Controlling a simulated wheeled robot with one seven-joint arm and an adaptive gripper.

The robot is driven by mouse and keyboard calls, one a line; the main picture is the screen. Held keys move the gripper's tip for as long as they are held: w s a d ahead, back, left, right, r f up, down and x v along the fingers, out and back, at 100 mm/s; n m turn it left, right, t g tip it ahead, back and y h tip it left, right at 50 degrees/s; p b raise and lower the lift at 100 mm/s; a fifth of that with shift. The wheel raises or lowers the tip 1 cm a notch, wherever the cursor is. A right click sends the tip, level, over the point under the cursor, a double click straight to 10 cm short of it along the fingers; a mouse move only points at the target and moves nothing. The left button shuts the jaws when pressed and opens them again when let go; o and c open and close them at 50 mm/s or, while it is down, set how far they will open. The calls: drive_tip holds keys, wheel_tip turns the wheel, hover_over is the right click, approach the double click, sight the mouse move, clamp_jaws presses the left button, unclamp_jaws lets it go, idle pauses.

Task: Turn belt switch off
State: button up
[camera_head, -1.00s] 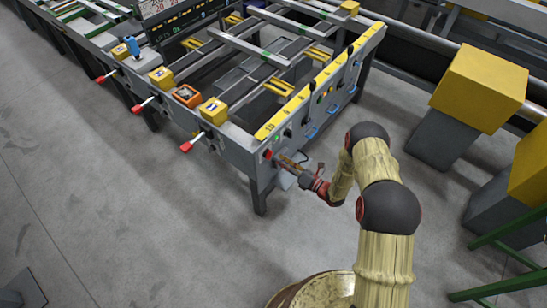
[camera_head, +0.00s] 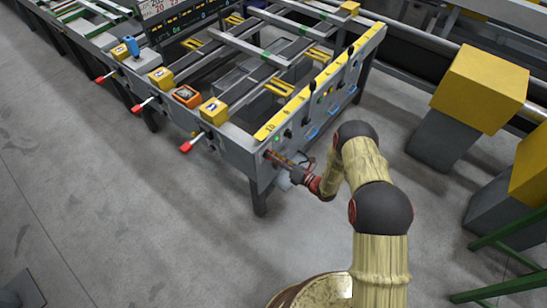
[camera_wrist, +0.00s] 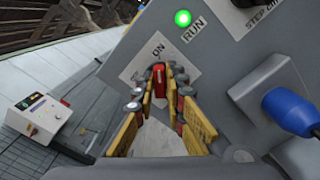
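The belt switch (camera_wrist: 159,82) is a small red knob on a white plate marked ON, on the grey panel in the wrist view. It points roughly along the direction of the ON mark. My gripper (camera_wrist: 159,76) has its yellow fingers on either side of the knob, with the tips close to it. The fingers look open; I cannot tell whether they touch it. In the head view my gripper (camera_head: 270,155) is at the near corner of the table's end panel and hides the knob.
A green RUN lamp (camera_wrist: 183,18) is lit beside the switch. A blue plug (camera_wrist: 288,110) sticks out of the panel at the right. A white control box (camera_wrist: 37,116) shows at the left. Yellow-topped grey posts (camera_head: 478,88) stand right of my arm.

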clamp_jaws()
drive_tip(key=shift+n, duration=0.3)
drive_tip(key=shift+s+a+n+b, duration=0.15)
drive_tip(key=shift+n+b, duration=1.85)
drive_tip(key=shift+n, duration=2.3)
drive_tip(key=shift+s+a+n+b, duration=0.1)
drive_tip(key=shift+n+b, duration=1.85)
drive_tip(key=shift+n, duration=2.35)
drive_tip(key=o, duration=0.6)
unclamp_jaws()
drive_tip(key=shift+c, duration=0.2)
